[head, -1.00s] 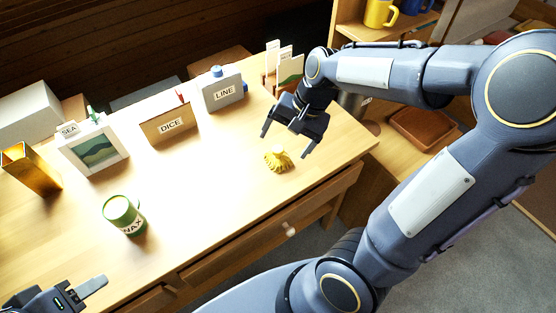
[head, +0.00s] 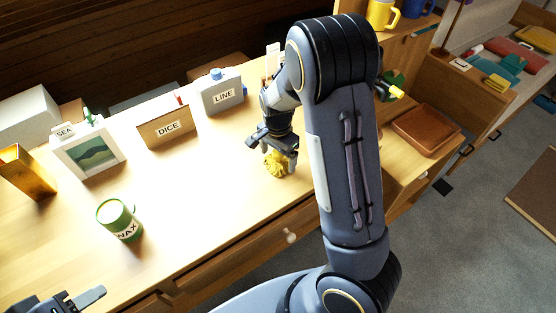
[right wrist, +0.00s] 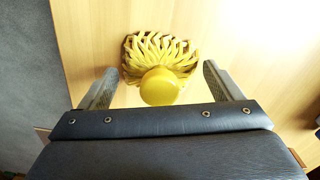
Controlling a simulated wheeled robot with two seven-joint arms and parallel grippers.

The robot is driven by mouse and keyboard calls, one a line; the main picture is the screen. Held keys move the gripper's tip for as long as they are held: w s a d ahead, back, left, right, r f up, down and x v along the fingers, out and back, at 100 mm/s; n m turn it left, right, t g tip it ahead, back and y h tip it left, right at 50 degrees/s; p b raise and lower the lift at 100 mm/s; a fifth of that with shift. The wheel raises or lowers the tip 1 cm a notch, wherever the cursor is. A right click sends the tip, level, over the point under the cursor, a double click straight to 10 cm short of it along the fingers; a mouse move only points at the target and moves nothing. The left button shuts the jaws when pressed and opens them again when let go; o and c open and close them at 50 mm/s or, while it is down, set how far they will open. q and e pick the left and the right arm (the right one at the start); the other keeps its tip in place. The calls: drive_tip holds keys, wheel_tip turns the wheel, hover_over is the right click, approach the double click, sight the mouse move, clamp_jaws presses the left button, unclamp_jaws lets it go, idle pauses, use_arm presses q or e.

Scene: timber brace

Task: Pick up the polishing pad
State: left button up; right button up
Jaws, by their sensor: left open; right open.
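The yellow polishing pad (head: 276,163), with a ruffled fringe and a round knob, rests on the wooden table near its front edge. In the right wrist view the pad (right wrist: 160,62) lies ahead of the jaws, its round knob between the two fingertips. My right gripper (head: 272,150) is open just above the pad, one finger on either side of it; the fingers (right wrist: 156,88) show gaps to the knob. My left gripper (head: 85,298) is at the lower left corner of the head view, open and empty, partly cut off by the frame.
A green WAX tin (head: 119,220) stands left of the pad. Behind are a DICE box (head: 167,122), a LINE container (head: 223,92), a framed picture (head: 88,150) and a gold box (head: 26,172). A brown tray (head: 427,130) lies right. The table between tin and pad is clear.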

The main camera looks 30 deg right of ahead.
drive_tip(key=shift+f, duration=0.65)
drive_tip(key=c, duration=1.2)
drive_tip(key=shift+r, duration=0.1)
